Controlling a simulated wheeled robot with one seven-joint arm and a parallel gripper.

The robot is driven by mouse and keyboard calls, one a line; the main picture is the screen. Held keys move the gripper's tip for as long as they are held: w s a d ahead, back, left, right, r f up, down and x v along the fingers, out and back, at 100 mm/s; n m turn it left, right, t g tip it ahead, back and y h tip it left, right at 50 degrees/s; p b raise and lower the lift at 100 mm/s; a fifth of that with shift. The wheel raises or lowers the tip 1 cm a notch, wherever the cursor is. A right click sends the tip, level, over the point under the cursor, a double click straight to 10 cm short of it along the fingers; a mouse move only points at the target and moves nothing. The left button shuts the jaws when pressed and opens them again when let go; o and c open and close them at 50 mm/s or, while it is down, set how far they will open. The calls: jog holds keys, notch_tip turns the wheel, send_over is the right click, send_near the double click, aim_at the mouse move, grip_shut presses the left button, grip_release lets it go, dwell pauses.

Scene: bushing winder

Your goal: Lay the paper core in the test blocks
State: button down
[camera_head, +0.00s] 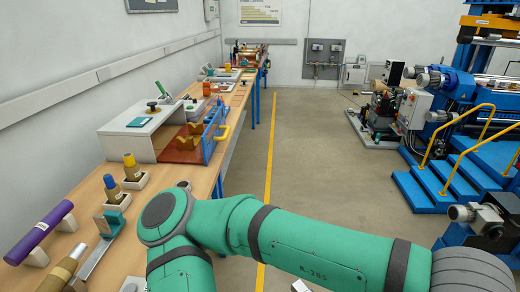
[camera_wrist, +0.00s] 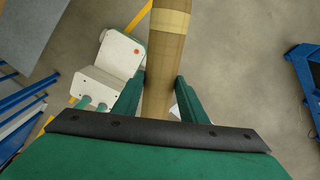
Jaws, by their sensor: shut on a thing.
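My gripper (camera_wrist: 160,98) is shut on a brown, round paper core (camera_wrist: 160,60) with a paler band, in the wrist view. The core runs up between the fingers and past the top edge of the picture, above the floor; its far end is out of view. My gripper is out of the head view, where my green arm reaches off to the right. Two brown blocks, likely the test blocks (camera_head: 188,141), stand on a red-brown base on the bench in the head view. I see nothing lying across them.
A blue frame (camera_head: 212,134) with a yellow handle borders the blocks' right side, a white cabinet (camera_head: 128,142) their left. Blue stairs (camera_head: 440,188) are at right; the aisle is open.

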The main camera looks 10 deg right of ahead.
jog(key=shift+w+d+n, duration=0.2)
jog(key=shift+n, duration=0.1)
jog(key=w+d+f+n, duration=0.1)
jog(key=w+f+n, duration=0.4)
jog(key=w, duration=0.6)
jog(key=w+d+f+n, duration=0.25)
jog(key=w+n, duration=0.35)
jog(key=w, duration=0.4)
jog(key=w+a+f+n, duration=0.5)
jog(key=w+a+f, duration=0.1)
jog(key=w+f, duration=0.15)
jog(key=w+a+f+n, duration=0.3)
jog(key=a+f+n, duration=0.4)
jog(key=f, duration=0.5)
jog(key=w+a+f+n, duration=0.2)
jog(key=a+f+n, duration=0.3)
jog(key=a+f, duration=0.5)
jog(key=s+a+f+n, duration=0.2)
jog(key=s+f+n, duration=0.1)
jog(key=f, duration=0.7)
jog(key=shift+s+a+f, duration=0.15)
jog(key=shift+s+f, duration=0.15)
jog(key=shift+s, duration=0.25)
